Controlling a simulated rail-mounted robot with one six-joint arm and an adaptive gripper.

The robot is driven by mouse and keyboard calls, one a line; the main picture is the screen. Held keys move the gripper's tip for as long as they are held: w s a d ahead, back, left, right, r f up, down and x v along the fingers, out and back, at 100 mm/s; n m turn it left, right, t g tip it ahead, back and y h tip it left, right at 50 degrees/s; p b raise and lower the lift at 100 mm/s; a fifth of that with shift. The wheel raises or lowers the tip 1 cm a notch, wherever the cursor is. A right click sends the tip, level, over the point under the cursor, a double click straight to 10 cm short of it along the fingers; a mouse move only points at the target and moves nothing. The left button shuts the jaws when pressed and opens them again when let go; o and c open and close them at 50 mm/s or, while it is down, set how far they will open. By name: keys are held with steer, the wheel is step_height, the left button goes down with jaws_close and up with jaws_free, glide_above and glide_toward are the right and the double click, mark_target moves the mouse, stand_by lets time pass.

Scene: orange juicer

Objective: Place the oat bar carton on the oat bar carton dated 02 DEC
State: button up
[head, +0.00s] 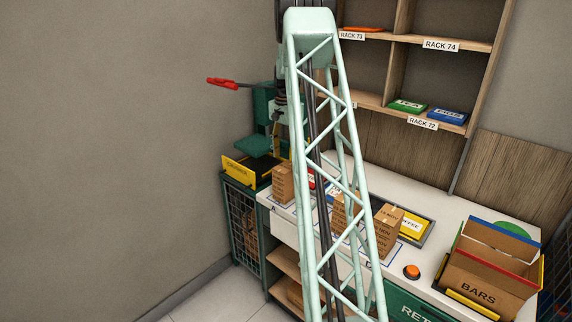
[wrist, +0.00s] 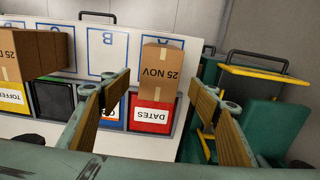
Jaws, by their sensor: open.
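In the wrist view a brown carton (wrist: 157,88) with a tape strip, printed 25 NOV, stands between and beyond the two fingers of my gripper (wrist: 159,78). My gripper is open and empty. A second brown carton (wrist: 40,52), also printed 25 NOV, stands at the left of that view. In the head view one carton (head: 282,184) stands at the left end of the counter, another (head: 343,213) is partly behind my mast, and another (head: 388,231) stands to its right, with small print including NOV. I cannot read 02 DEC on any carton.
A BARS box (head: 485,280) stands open at right, beside an orange button (head: 411,271). A green press (head: 262,140) stands at left.

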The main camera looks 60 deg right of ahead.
mark_target(286, 166)
steer(key=shift+r, duration=2.55)
